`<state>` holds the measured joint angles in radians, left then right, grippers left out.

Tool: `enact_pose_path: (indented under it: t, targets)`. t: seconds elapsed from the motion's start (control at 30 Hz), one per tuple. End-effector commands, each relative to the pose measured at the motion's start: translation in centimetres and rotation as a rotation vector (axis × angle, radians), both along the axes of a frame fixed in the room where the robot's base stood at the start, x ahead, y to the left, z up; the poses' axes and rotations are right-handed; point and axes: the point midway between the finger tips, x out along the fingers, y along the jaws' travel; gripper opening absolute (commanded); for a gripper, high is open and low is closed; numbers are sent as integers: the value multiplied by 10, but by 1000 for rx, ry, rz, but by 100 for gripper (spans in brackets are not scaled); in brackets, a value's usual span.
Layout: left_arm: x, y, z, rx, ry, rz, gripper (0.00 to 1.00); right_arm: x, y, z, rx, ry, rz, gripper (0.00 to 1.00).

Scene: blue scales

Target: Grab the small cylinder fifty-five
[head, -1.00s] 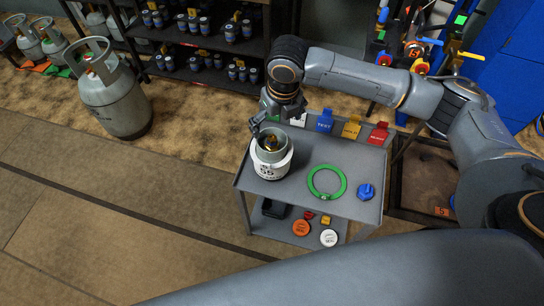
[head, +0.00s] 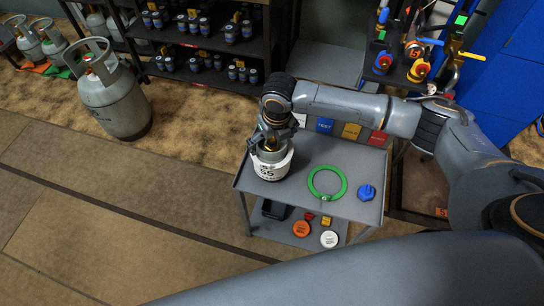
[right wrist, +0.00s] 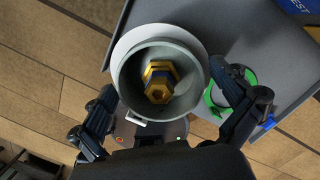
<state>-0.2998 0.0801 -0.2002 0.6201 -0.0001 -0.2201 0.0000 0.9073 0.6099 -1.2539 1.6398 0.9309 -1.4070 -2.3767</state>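The small cylinder (head: 273,168) stands upright at the left end of the grey cart top, with a white band marked 55. In the right wrist view the cylinder (right wrist: 134,72) shows from above, with a round grey collar and a brass and blue valve inside. My right gripper (head: 271,140) is over the cylinder's top and hides its upper part. In the right wrist view my right gripper (right wrist: 163,82) is open, with one finger on each side of the collar. I cannot tell whether the fingers touch it. My left gripper is not in view.
The cart (head: 310,203) also bears a green ring (head: 343,184) and a blue knob (head: 366,192). Coloured tags (head: 351,131) line its back edge. Small discs lie on its lower shelf. A larger grey cylinder (head: 117,105) stands on the floor at left, near dark shelves (head: 205,83).

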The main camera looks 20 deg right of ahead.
Motion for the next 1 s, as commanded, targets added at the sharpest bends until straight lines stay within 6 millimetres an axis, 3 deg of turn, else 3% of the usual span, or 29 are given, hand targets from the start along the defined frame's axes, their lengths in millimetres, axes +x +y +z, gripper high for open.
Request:
enact_pose_path:
  t: [0.03, 0.07, 0.4, 0.77, 1.0]
  targets:
    - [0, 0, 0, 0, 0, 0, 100, 0, 0, 0, 0, 0, 0, 92]
    - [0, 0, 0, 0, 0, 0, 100, 0, 0, 0, 0, 0, 0, 86]
    - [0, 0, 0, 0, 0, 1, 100, 0, 0, 0, 0, 0, 0, 16]
    - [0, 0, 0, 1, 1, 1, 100, 1, 0, 5, 2, -4, 0, 15]
    - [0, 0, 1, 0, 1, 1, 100, 2, 0, 26, 2, -5, 0, 15]
